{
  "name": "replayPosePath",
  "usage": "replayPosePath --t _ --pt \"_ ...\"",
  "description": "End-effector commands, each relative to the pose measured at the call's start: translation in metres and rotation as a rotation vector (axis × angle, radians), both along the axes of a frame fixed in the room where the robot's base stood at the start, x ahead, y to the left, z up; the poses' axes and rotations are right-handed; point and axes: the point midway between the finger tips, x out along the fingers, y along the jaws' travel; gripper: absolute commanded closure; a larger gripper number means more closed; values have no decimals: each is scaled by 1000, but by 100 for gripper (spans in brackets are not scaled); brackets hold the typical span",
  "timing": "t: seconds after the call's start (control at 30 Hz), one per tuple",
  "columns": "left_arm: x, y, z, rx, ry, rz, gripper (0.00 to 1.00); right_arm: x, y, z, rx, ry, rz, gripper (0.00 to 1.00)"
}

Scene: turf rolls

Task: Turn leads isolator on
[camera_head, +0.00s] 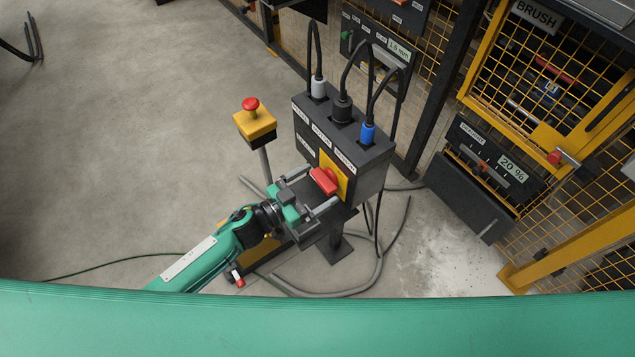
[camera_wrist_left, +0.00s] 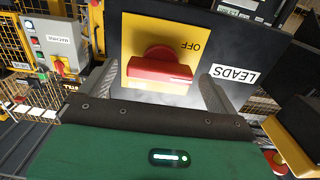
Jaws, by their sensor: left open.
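The leads isolator is a red rotary handle (camera_head: 323,181) on a yellow plate (camera_head: 341,167), fixed to the front of a dark box (camera_head: 368,169) with three plugs on top. In the left wrist view the red handle (camera_wrist_left: 160,69) has its bar lying across the picture. The word OFF (camera_wrist_left: 190,46) on the plate and the white LEADS label (camera_wrist_left: 235,74) appear upside down. My left gripper (camera_head: 312,189) is open in front of the handle, one finger to each side. In the left wrist view the fingers flank the handle with gaps. My right gripper is not in view.
A red emergency button on a yellow box (camera_head: 254,122) stands on a post left of the dark box. Grey and black cables (camera_head: 345,292) lie on the floor around the stand. Yellow mesh fencing (camera_head: 510,85) and a 20 % panel (camera_head: 495,160) are at right.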

Motion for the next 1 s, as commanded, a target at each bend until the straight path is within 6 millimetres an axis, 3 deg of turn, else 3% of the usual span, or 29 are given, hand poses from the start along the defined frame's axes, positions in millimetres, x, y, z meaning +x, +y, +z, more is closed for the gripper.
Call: replayPosePath --t 0.4,0.43,0.67,1.0 --pt "7 -9 0 0 0 1 5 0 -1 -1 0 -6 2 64" --pt "7 -9 0 0 0 1 7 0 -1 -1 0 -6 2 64" --pt "7 -9 0 1 -1 1 50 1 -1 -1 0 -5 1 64" --pt "7 -8 0 27 -37 1 50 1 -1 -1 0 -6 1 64"
